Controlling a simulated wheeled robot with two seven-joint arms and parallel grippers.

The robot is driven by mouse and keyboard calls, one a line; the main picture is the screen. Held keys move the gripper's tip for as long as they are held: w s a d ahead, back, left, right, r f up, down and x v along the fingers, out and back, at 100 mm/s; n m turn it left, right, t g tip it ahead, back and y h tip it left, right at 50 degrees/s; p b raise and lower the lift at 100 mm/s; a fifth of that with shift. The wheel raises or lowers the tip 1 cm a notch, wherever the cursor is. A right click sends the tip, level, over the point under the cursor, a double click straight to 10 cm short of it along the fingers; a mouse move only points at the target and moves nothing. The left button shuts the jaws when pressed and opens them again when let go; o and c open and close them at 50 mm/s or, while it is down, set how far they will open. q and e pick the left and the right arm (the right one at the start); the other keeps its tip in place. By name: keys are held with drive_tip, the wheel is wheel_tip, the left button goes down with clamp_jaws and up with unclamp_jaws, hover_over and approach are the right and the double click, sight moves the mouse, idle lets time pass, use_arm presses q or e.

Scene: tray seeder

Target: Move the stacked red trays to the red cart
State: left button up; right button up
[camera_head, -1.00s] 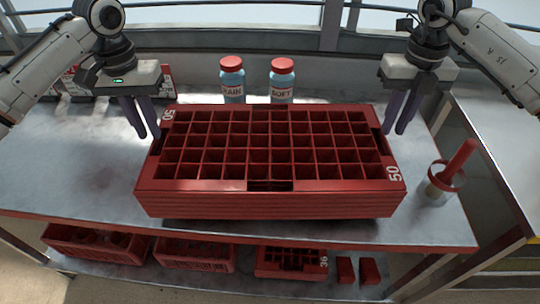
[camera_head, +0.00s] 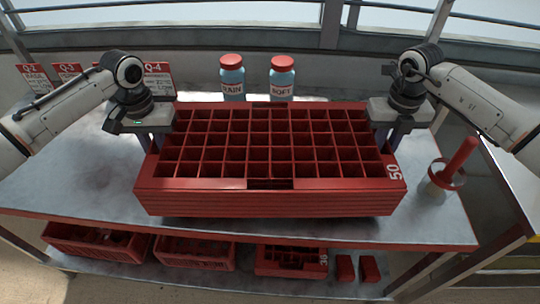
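The stacked red trays (camera_head: 268,204) sit on the metal table, with a grid of empty cells on top and several layered edges along the front. My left gripper (camera_head: 150,142) is low at the stack's left end, and my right gripper (camera_head: 390,138) is low at its right end. The fingers point down and are partly hidden by the gripper bodies and tray ends, so I cannot tell whether they are open or closed on the trays. I cannot make out a red cart in this view.
Two red-capped bottles (camera_head: 232,77) (camera_head: 282,78) stand behind the stack. A red-handled tool in a clear cup (camera_head: 447,177) stands at the right. Red bins (camera_head: 98,243) and a smaller tray (camera_head: 290,262) lie on the shelf below. Label cards (camera_head: 158,78) stand back left.

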use_arm(q)
clamp_jaws()
use_arm(e)
clamp_jaws()
use_arm(q)
drive_tip(key=shift+w+r, duration=0.1)
use_arm(e)
drive_tip(key=shift+r, duration=0.1)
idle(0.9)
